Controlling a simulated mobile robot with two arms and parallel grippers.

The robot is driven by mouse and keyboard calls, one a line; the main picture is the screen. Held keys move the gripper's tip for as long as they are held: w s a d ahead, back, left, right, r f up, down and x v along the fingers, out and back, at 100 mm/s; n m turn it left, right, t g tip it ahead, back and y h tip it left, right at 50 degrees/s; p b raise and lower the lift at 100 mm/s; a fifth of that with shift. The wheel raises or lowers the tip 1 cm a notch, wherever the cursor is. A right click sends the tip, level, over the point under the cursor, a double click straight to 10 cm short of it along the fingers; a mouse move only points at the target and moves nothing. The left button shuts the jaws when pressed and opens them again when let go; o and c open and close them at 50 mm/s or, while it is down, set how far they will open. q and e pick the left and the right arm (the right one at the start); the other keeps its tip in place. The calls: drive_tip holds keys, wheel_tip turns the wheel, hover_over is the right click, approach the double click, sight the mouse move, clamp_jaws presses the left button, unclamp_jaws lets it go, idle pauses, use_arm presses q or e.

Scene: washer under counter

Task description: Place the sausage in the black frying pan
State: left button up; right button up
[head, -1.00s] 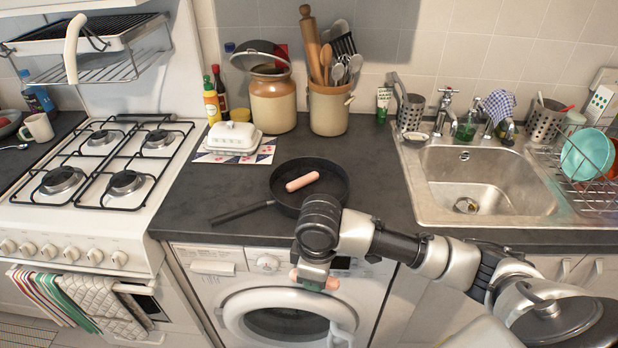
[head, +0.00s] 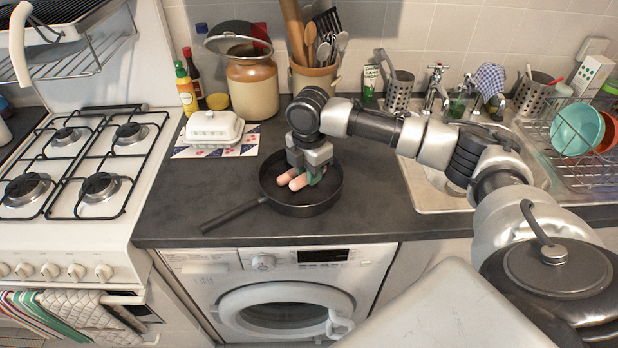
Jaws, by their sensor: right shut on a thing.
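The black frying pan (head: 325,197) sits on the dark counter above the washing machine, its handle pointing to the lower left. My right gripper (head: 308,174) points down inside the pan's outline and is shut on a sausage (head: 298,183). A second pink sausage (head: 283,178) shows close beside it in the pan, partly hidden by the gripper. Whether the held sausage touches the pan bottom I cannot tell. My left gripper is not in view.
A white butter dish (head: 213,128) stands behind the pan on the left. A brown jar (head: 253,88) and a utensil crock (head: 315,79) stand at the back. The hob (head: 90,165) is left, the sink (head: 430,190) right. Counter beside the pan is clear.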

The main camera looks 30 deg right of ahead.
sight(310, 189)
drive_tip(key=shift+w+d+f, duration=0.5)
drive_tip(key=shift+w, duration=0.15)
drive_tip(key=shift+f, duration=0.4)
wheel_tip(310, 189, down, 3)
drive_tip(key=shift+f+p, duration=0.15)
drive_tip(key=shift+p, duration=0.35)
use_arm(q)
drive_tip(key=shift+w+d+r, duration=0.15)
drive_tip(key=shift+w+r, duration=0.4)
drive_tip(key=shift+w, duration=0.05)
use_arm(e)
drive_tip(key=o, duration=0.9)
drive_tip(key=shift+f, duration=0.1)
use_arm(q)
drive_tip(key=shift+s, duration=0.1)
use_arm(e)
drive_tip(key=shift+o, duration=0.2)
